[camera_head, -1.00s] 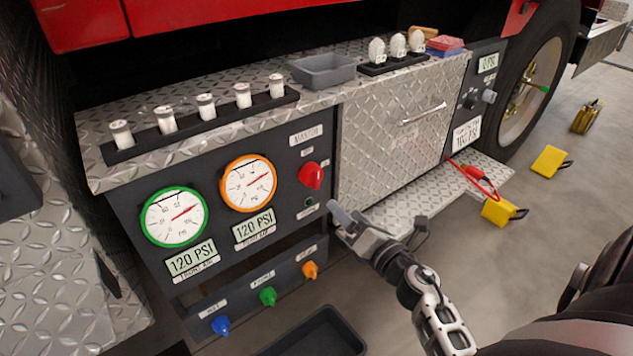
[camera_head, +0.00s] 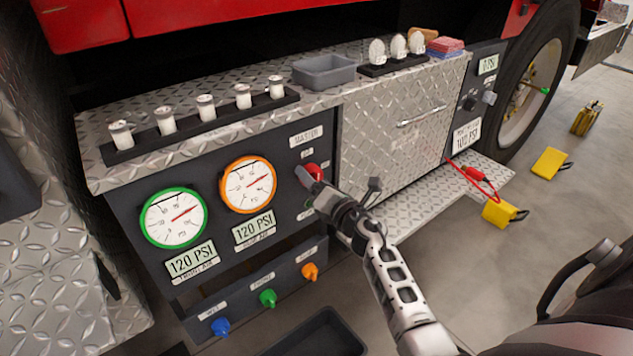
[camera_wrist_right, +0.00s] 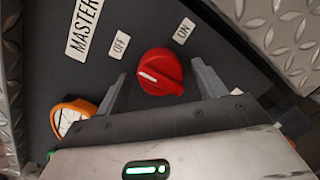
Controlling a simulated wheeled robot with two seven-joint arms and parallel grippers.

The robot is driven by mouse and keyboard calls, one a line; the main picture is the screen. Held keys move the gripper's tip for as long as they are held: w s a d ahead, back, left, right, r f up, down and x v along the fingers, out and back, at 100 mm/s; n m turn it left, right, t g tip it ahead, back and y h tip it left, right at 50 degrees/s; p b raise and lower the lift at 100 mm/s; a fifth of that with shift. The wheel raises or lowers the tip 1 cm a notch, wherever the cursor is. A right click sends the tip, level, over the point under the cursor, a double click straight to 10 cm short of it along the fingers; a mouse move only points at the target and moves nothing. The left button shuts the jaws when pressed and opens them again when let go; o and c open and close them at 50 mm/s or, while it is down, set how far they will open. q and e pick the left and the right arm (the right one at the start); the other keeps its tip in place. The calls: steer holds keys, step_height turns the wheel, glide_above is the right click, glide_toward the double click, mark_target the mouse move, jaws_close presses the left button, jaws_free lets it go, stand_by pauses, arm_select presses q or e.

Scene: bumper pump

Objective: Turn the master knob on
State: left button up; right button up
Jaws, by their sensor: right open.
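The red master knob (camera_head: 314,171) sits on the dark panel under the MASTER label (camera_head: 306,136), partly covered by my right gripper (camera_head: 311,186). In the right wrist view the knob (camera_wrist_right: 160,72) lies between the tips of my open right gripper (camera_wrist_right: 160,82), with a finger on each side. I cannot tell whether either finger touches it. The knob's white pointer mark faces toward the OFF label (camera_wrist_right: 120,45) side; the ON label (camera_wrist_right: 184,30) is at its upper right. My left gripper is not in view.
Two gauges, green-rimmed (camera_head: 174,217) and orange-rimmed (camera_head: 248,184), are left of the knob. Blue (camera_head: 220,326), green (camera_head: 268,298) and orange (camera_head: 310,271) knobs sit below. A silver diamond-plate door (camera_head: 395,145) stands to the right.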

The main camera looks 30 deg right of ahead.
steer(key=c, duration=1)
